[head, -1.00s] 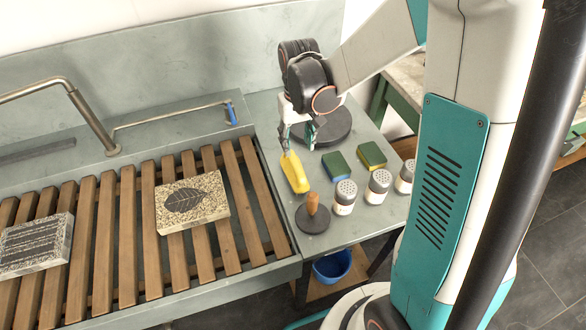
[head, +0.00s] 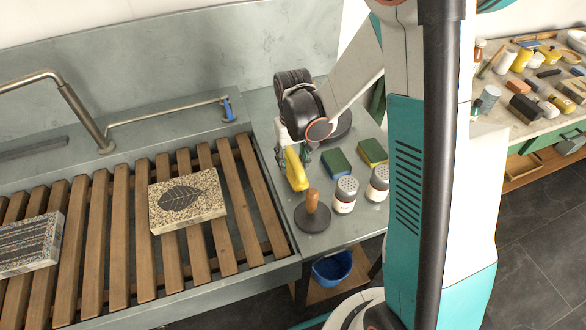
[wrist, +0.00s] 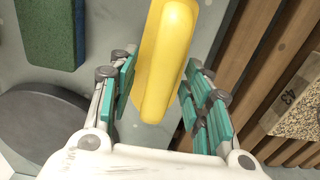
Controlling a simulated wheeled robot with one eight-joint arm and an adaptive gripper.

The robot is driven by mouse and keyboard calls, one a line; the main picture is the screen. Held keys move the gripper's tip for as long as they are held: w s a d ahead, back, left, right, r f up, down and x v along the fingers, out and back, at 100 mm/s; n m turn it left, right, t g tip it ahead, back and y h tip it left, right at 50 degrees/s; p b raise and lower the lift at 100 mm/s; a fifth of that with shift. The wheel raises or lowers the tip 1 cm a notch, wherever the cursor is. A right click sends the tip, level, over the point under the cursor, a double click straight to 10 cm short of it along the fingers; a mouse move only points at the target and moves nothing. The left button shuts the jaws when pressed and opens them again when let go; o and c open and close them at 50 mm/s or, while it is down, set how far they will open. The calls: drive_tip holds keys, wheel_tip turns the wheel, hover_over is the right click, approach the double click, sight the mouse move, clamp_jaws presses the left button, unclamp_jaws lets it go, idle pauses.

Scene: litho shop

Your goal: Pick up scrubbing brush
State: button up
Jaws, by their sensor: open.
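The scrubbing brush, as I take the long yellow block (head: 296,170) to be, is on the grey counter just right of the slatted sink rack. Its bristles do not show. My gripper (head: 297,150) is over it, pointing down, and hides its far end in the head view. In the wrist view the brush (wrist: 167,50) lies lengthwise between the teal finger pads of my open gripper (wrist: 160,80). A gap shows at the right pad; whether the left pad touches is unclear.
A green-blue sponge (head: 336,163) and a green-yellow sponge (head: 373,152) lie to the right. White shakers (head: 345,195) and a dark disc with a wooden handle (head: 312,215) stand nearer. A leaf-printed stone (head: 187,202) rests on the wooden slats (head: 218,253).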

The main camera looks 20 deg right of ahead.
drive_tip(key=shift+c, duration=0.6)
clamp_jaws()
drive_tip(key=shift+r, duration=0.15)
wheel_tip(320, 180, up, 20)
drive_tip(key=p, duration=0.6)
drive_tip(key=c, duration=0.9)
unclamp_jaws()
drive_tip(key=shift+c, duration=0.2)
